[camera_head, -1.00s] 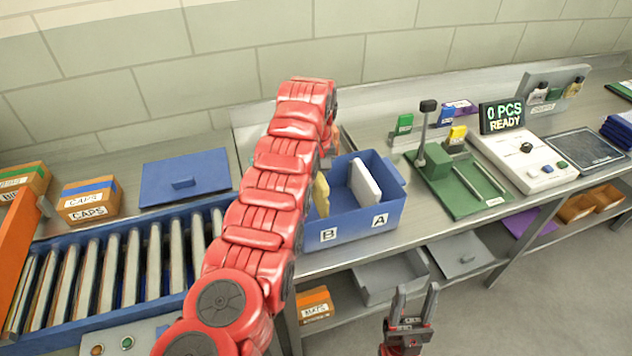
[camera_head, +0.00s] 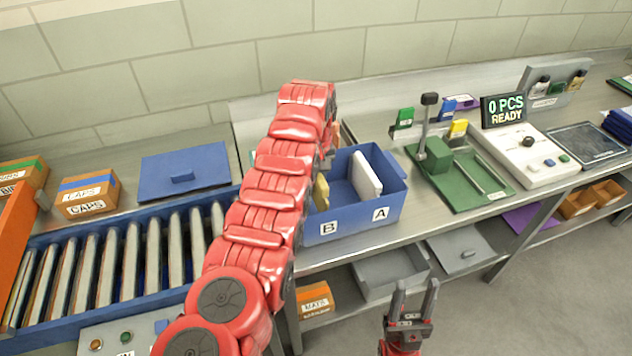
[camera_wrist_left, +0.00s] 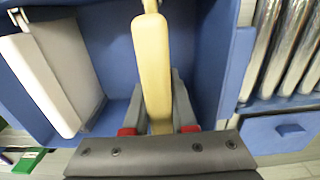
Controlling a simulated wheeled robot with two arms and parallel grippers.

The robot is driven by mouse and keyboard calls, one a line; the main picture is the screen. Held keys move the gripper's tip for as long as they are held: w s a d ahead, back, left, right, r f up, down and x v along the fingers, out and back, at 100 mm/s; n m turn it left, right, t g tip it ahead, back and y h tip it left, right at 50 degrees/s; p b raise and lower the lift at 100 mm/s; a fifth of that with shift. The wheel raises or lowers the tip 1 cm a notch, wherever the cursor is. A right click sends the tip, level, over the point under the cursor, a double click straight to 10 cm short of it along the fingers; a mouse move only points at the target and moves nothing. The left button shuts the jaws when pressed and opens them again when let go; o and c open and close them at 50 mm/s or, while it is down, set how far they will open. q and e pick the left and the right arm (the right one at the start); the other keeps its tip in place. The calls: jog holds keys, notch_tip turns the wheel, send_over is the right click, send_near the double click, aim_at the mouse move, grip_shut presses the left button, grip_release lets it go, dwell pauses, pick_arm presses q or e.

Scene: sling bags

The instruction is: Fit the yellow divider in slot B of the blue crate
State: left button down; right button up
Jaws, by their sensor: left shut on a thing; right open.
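The blue crate (camera_head: 350,217) stands on the bench with labels B and A on its front. A white divider (camera_head: 366,176) stands in it on the A side. The yellow divider (camera_head: 321,192) is upright inside the crate on the B side, partly hidden by my left arm. In the left wrist view my left gripper (camera_wrist_left: 158,110) is shut on the yellow divider (camera_wrist_left: 151,60), with the white divider (camera_wrist_left: 42,85) to the left. Whether the divider's lower edge is seated is hidden. My right gripper (camera_head: 412,300) is open and empty, low in front of the bench.
A roller conveyor (camera_head: 110,270) and a blue lid (camera_head: 185,175) lie left of the crate. A green fixture (camera_head: 460,180) and a white console (camera_head: 525,155) stand to the right. A grey bin (camera_head: 390,277) sits on the shelf below.

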aim_at(316, 193)
pick_arm(q)
jog(key=shift+f+b, duration=0.7)
jog(key=shift+f, duration=1.1)
jog(key=c, duration=0.6)
grip_release()
jog(key=shift+c, duration=0.2)
jog(key=shift+r, duration=0.5)
notch_tip(316, 193, up, 5)
jog(key=shift+f+b, duration=0.1)
jog(key=shift+b, duration=0.85)
notch_tip(316, 193, up, 4)
jog(key=shift+r+p, duration=0.1)
jog(key=shift+p, duration=0.9)
notch_tip(316, 193, up, 6)
jog(key=p, duration=0.6)
jog(key=shift+s+r, duration=0.1)
jog(key=shift+r+p, duration=0.65)
jog(key=shift+p, duration=0.15)
